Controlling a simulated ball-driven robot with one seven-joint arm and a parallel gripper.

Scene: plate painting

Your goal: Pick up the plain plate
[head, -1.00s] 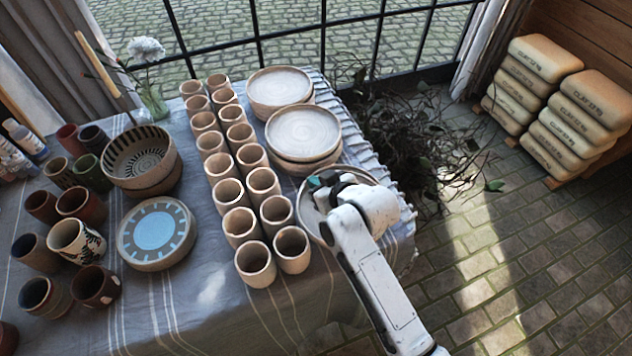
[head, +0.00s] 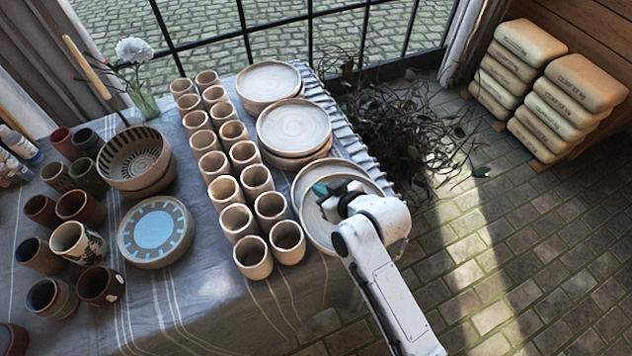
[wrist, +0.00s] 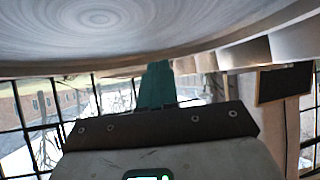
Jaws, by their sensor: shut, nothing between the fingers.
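A plain pale plate (head: 315,225) is at the right front of the table, partly hidden behind my gripper (head: 323,188). It lies nearer the front than a second plain plate (head: 316,173) and overlaps it in the head view. I cannot tell whether it is raised or tilted. My gripper's teal fingers are at the plate's upper area in the head view. In the wrist view, the shut fingers (wrist: 157,86) sit just below the rim of a large pale plate (wrist: 130,30). Nothing shows held between them.
Two stacks of plain plates (head: 294,128) (head: 268,82) stand farther back. Rows of clay cups (head: 253,257) run left of the plates. A blue-centred plate (head: 156,232), bowls (head: 136,160) and dark cups fill the left. Dry branches (head: 405,130) lie beyond the table's right edge.

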